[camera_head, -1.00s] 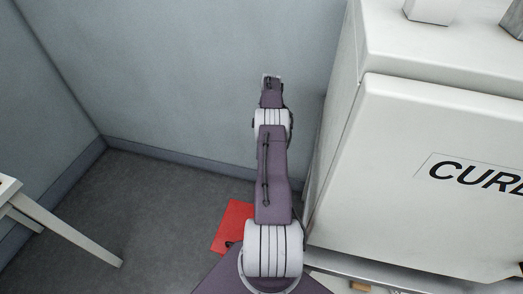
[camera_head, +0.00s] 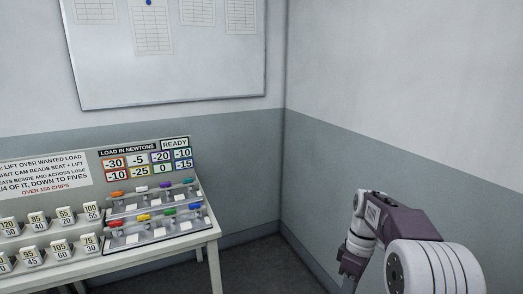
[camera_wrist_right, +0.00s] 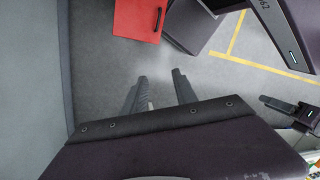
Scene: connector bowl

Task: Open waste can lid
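A red panel with a dark handle (camera_wrist_right: 138,18) shows at the top of the right wrist view, beside a dark grey box (camera_wrist_right: 190,25). I cannot tell for sure that it is the waste can lid; no waste can shows in the head view. My right gripper (camera_wrist_right: 160,92) points toward the floor with its two fingers apart and nothing seen between them. It is short of the red panel and not touching it. What looks like my left gripper (camera_wrist_right: 285,108) is at the right edge of the wrist view, only partly shown.
A white table (camera_head: 205,238) with a labelled load board (camera_head: 150,158), numbered blocks and coloured connectors stands at the left. A whiteboard (camera_head: 170,60) hangs above. Walls meet in a corner behind my right arm. Grey floor (camera_wrist_right: 110,60) with a yellow line (camera_wrist_right: 236,35) is open below.

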